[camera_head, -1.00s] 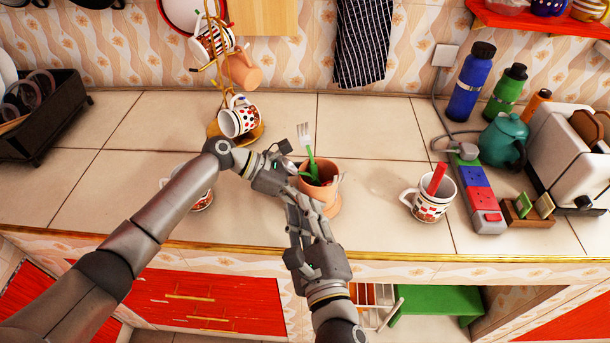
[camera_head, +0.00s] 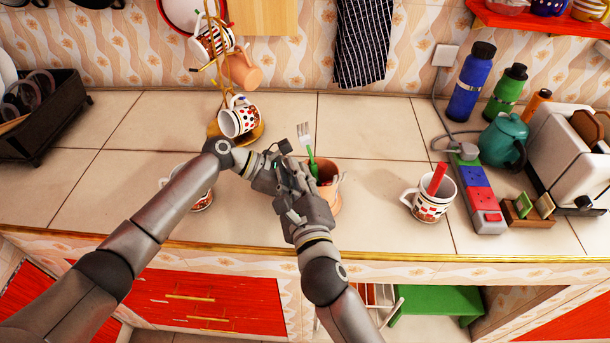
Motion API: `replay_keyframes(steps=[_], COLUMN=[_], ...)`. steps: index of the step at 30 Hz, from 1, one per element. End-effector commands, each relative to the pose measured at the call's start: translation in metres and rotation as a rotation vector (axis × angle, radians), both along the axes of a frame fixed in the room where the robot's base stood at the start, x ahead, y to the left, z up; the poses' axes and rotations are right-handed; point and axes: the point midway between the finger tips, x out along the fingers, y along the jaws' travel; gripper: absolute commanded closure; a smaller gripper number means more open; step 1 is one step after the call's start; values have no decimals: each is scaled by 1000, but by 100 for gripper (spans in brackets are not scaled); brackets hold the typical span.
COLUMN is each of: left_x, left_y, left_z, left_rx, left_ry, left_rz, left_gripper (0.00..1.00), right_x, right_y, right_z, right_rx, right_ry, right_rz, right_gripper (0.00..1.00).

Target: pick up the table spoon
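No table spoon can be clearly made out. A fork with a green handle (camera_head: 312,163) stands upright in a terracotta cup (camera_head: 334,196) on the counter. A red handle (camera_head: 437,178) sticks out of a patterned white mug (camera_head: 427,207) to the right; its lower end is hidden. My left gripper (camera_head: 272,168) is at the left of the terracotta cup. My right gripper (camera_head: 288,182) is in front of and left of the cup, overlapping the left one in the picture and hiding part of the cup. The fingers of both are too crowded together to read.
A mug stand (camera_head: 250,133) with hanging mugs is behind my grippers. Another mug (camera_head: 203,201) is partly hidden by my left arm. A power strip (camera_head: 477,195), teal teapot (camera_head: 503,140), bottles and toaster (camera_head: 572,160) crowd the right. The counter is clear between cup and right mug.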

Motion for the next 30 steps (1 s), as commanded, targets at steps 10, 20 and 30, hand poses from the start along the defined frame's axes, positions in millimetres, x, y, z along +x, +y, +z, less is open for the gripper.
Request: replay_keyframes(steps=[10,20,30], left_x=[0,0,0], left_y=[0,0,0], left_z=[0,0,-1], left_rx=[1,1,1], left_ry=[0,0,0], left_rz=[-1,-1,-1], left_gripper=[50,50,50], right_x=[0,0,0], right_y=[0,0,0], right_z=[0,19,81], right_rx=[0,2,2], right_ry=[0,-7,-6], right_rz=[0,0,2], right_gripper=[100,100,100])
